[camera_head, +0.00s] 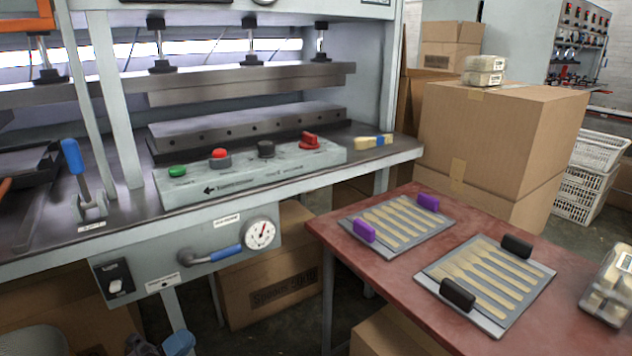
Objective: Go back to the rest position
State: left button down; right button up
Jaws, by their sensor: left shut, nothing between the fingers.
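My left gripper (144,346) shows only as a small part at the bottom edge, left of centre, low in front of the press. It is shut with nothing in it, apart from the press and the trays. My right gripper is out of view. The press (250,85) stands open at left, a gap between its upper and lower plates. Two trays of wooden spoon blanks lie flat on the red table: one with purple grips (352,222) and one with black grips (425,277).
The press's control panel has green, red and black knobs (220,158). A blue-handled lever (73,158) stands at left. The red table (400,291) is at right with a wrapped bundle (606,290) at its edge. Large cardboard boxes (490,137) stand behind it.

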pick_arm(q)
jog(key=a+r+m+g, duration=0.1)
jog(key=a, duration=0.3)
jog(key=s+f+n+y, duration=0.3)
jog(key=s+n, duration=0.1)
jog(key=s, duration=0.2)
jog(key=s+a+f+n+t+y, duration=0.1)
jog(key=s+f+n+y, duration=0.2)
jog(key=s, duration=0.4)
jog(key=s+f+n+y, duration=0.2)
jog(key=s+n+y, duration=0.2)
jog(key=s+n, duration=0.2)
jog(key=s+d+r+n+g+y, duration=0.15)
jog(key=s+n+g+y, duration=0.4)
jog(key=s, duration=1.55)
notch_tip(320, 180, up, 11)
jog(key=d+n+t+y+p, duration=0.1)
jog(key=n+p, duration=0.9)
jog(key=p, duration=0.8)
jog(key=shift+w+d+t, duration=0.2)
jog(key=shift+w+t, duration=0.15)
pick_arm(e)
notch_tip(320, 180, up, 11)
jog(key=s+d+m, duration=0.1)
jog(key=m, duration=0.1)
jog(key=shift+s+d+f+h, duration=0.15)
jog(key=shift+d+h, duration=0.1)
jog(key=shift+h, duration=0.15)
